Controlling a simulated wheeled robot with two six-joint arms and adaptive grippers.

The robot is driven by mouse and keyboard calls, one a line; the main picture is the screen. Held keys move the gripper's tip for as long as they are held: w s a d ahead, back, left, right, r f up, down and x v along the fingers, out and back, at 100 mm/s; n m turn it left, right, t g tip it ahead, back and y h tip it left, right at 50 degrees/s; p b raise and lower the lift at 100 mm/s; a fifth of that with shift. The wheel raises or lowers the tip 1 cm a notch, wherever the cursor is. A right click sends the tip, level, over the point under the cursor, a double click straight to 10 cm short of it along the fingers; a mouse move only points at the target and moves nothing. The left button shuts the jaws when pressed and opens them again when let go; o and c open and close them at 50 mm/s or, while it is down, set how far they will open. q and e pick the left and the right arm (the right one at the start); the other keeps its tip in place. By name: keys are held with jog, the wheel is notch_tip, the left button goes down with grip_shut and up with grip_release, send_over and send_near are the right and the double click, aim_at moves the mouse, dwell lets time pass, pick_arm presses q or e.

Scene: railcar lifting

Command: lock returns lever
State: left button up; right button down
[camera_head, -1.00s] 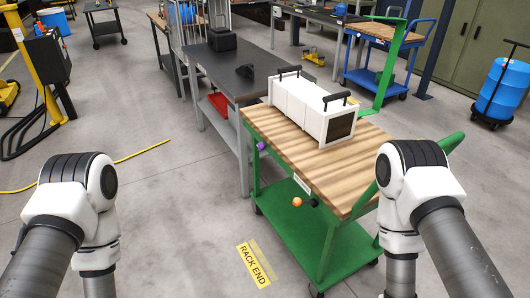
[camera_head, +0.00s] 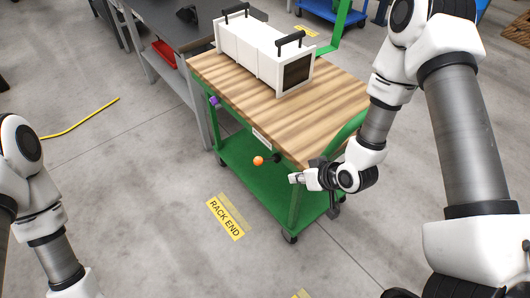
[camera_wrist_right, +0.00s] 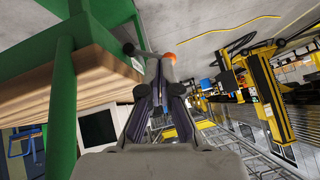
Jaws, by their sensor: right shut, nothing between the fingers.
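The lever with an orange ball knob (camera_head: 258,160) sticks out from the near side of the green cart, just below its wooden top. A dark pivot shows at the knob's right. My right gripper (camera_head: 296,179) is shut and empty, to the right of the knob and a little lower, apart from it in the head view. In the right wrist view the orange knob (camera_wrist_right: 169,57) shows just beyond the closed fingertips (camera_wrist_right: 160,72); whether they touch cannot be told there. My left arm shows at the left edge, its gripper out of view.
The green cart (camera_head: 245,160) carries a white box (camera_head: 262,55) with black handles on its wooden top. A "RACK END" floor label (camera_head: 225,217) lies in front on clear floor.

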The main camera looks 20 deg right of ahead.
jog(key=w+r+n+t+y, duration=0.1)
jog(key=w+r+t, duration=0.1)
jog(key=w+r, duration=0.3)
jog(key=shift+r, duration=0.75)
jog(key=shift+d, duration=0.1)
jog(key=p, duration=0.2)
send_over(266, 160)
jog(key=s+a, duration=0.1)
jog(key=s, duration=0.1)
notch_tip(266, 160, down, 10)
jog(key=r, duration=0.1)
jog(key=shift+s+f, duration=0.15)
jog(key=shift+f, duration=0.1)
